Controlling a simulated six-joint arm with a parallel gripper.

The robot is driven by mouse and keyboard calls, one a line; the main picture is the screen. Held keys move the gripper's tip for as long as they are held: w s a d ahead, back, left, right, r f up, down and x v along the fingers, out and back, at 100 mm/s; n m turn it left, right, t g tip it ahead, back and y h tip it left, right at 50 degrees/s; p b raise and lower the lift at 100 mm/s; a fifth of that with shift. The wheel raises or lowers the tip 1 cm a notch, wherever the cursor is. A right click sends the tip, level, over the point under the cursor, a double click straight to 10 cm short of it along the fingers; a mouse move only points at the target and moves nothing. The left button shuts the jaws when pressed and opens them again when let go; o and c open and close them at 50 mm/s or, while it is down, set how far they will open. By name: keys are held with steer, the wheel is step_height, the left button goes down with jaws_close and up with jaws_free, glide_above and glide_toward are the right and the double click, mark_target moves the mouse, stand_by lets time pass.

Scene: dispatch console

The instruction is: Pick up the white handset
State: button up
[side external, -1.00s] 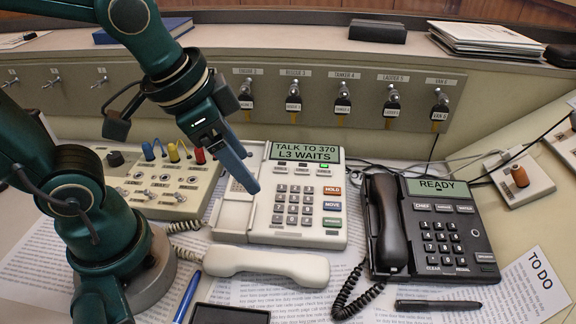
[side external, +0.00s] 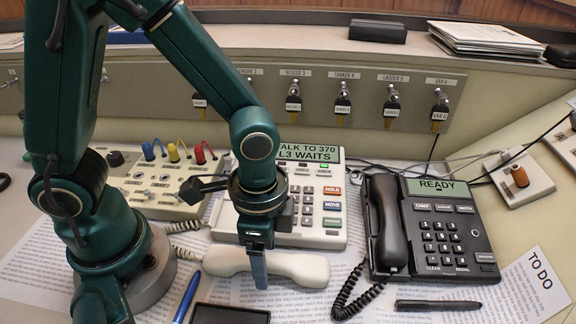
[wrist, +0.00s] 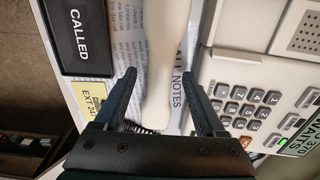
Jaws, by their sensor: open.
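The white handset (side external: 300,267) lies off its cradle on printed papers in front of the white desk phone (side external: 326,236), whose display reads "TALK TO 370 L3 WAITS". My gripper (side external: 258,272) points down at the middle of the handset; one finger shows in front of it and hides part of it. In the wrist view my gripper (wrist: 160,78) is open, with one finger on each side of the handset (wrist: 165,40). White shows between the fingers, with a gap on either side. Whether the fingertips are down beside the handset or just above it, I cannot tell.
A black phone (side external: 463,242) with its own black handset (side external: 387,222) in place stands at the right. A dark "CALLED" pad (wrist: 80,37) and a yellow note (wrist: 92,105) lie beside the handset. A blue pen (side external: 187,297) lies at the front left. A switch panel (side external: 158,190) stands behind.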

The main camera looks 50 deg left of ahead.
steer(key=shift+f, duration=0.6)
jaws_close()
steer(key=shift+r, duration=0.1)
